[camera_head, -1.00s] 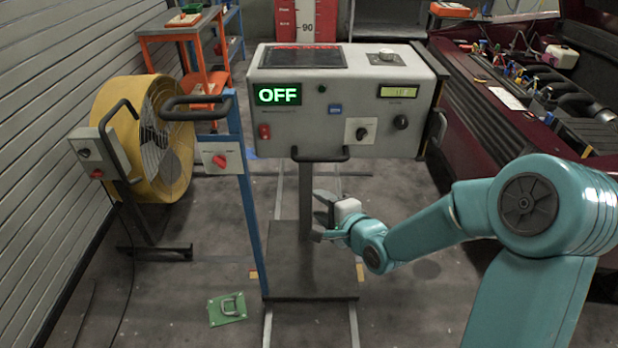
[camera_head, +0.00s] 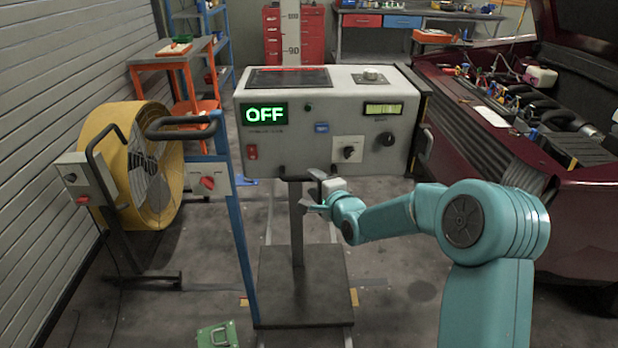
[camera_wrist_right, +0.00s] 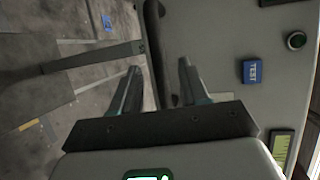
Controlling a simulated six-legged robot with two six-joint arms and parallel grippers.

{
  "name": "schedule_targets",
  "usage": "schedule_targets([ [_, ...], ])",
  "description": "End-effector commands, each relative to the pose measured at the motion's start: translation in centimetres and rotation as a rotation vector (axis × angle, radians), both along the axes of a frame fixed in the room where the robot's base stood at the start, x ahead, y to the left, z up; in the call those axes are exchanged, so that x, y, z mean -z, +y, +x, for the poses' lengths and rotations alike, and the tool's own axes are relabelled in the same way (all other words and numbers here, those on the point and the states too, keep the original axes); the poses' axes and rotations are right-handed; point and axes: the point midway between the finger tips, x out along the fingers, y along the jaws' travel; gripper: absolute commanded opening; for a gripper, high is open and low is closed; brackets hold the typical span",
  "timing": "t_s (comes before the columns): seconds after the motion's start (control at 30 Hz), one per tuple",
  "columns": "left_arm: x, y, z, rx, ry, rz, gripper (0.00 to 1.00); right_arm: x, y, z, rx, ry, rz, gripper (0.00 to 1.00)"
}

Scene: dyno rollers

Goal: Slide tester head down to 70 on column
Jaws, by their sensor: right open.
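The tester head (camera_head: 222,0) is not at the picture's edge but central: a light grey box whose front panel (camera_head: 290,155) carries a green OFF display. It rides on a grey column (camera_head: 297,225); the upright scale (camera_head: 291,40) behind shows 90 and 100 above the head. A black bar handle (camera_head: 292,178) runs along the head's lower front edge. My right gripper (camera_head: 312,190) is open at this edge, near the handle's right part. In the right wrist view the handle (camera_wrist_right: 154,35) shows between the spread fingers (camera_wrist_right: 160,68); contact cannot be told. My left gripper is out of view.
A yellow fan (camera_head: 105,130) and a blue post (camera_head: 232,230) with a black handle stand left. A dark red car (camera_head: 585,205) with an open engine bay is right. A green case (camera_head: 217,335) lies on the floor. Open floor lies right of the column base (camera_head: 300,300).

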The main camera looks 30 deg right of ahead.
Motion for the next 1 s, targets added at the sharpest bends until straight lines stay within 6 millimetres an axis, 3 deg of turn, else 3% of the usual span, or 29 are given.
schedule_targets([
  [0.1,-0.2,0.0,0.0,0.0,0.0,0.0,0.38,0.4,-0.2,2.0,-0.001,0.0,0.0,0.44],
  [0.23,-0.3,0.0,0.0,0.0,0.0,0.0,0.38,0.6,-0.4,3.3,-0.001,0.001,-0.001,0.44],
  [0.6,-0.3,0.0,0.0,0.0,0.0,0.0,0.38,0.8,-0.5,3.9,-0.001,0.0,0.0,0.44],
  [0.73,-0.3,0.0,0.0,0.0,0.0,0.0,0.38,0.8,-0.5,3.9,-0.001,0.0,0.0,0.02],
  [1.0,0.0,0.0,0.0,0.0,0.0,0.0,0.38,1.0,-0.5,3.9,-0.001,0.001,0.0,0.0],
])
